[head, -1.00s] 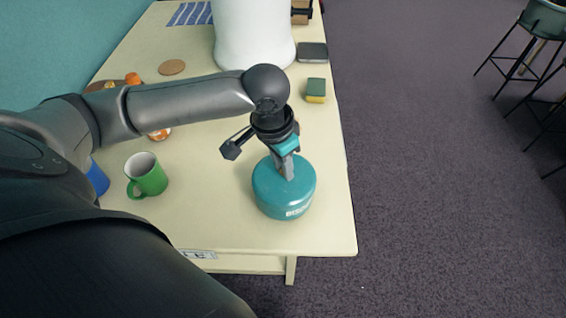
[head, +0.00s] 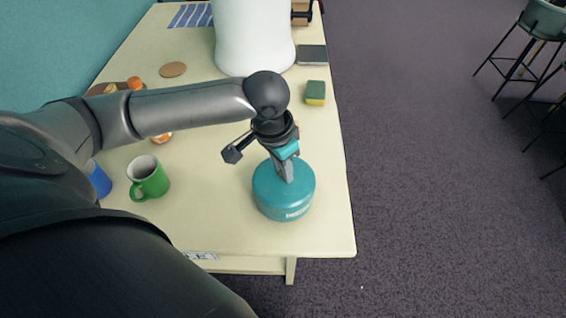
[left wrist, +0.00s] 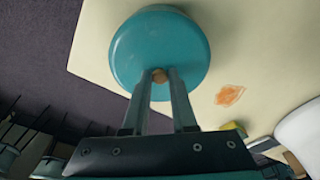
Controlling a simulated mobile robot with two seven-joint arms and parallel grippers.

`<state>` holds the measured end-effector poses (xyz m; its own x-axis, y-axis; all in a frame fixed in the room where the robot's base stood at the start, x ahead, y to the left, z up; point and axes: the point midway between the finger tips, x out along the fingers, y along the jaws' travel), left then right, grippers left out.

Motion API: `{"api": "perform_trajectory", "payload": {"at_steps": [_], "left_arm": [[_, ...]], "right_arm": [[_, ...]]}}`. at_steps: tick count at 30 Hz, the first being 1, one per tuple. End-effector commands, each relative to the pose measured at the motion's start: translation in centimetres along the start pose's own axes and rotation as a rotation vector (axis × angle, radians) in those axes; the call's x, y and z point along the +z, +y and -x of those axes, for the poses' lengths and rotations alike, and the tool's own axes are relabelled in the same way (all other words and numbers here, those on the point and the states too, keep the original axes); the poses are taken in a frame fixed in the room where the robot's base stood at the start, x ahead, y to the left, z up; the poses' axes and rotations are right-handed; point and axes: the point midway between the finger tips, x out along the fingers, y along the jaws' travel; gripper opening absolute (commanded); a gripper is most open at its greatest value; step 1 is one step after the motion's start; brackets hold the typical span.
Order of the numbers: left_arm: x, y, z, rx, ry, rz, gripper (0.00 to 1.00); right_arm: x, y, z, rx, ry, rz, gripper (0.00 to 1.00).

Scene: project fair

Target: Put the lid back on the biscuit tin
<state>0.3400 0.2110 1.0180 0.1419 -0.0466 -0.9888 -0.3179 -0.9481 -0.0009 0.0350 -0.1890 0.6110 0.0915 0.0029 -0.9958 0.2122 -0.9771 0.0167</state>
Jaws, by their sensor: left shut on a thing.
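The teal biscuit tin (head: 283,205) stands upright near the table's front right corner, with lettering on its side. The teal lid (head: 262,178) sits on top of it in the head view, with no clear gap showing. In the left wrist view the round lid (left wrist: 160,40) hides the tin's body. My left gripper (head: 286,177) points down at the lid's middle. Its fingers (left wrist: 159,80) are shut on the lid's small brown knob (left wrist: 160,75). My right gripper is in neither view.
A green mug (head: 150,180) and a blue mug (head: 98,178) stand left of the tin. A sponge (head: 315,92), a dark flat box (head: 312,54) and a large white cylinder (head: 252,40) are farther back. An orange stain (left wrist: 229,95) marks the table. The table's right edge is close to the tin.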

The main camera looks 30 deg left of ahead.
Motion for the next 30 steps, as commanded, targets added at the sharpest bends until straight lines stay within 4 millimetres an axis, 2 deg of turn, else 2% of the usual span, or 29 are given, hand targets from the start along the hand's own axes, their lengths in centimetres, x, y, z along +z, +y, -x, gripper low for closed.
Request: {"api": "perform_trajectory", "payload": {"at_steps": [17, 30], "left_arm": [[-0.01, 0.01, 0.0, 0.0, 0.001, 0.0, 0.0], [0.02, -0.01, -0.16, 0.0, 0.0, 0.0, 0.0]], "right_arm": [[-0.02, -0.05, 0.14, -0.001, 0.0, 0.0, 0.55], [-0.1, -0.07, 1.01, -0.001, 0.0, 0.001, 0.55]]}}
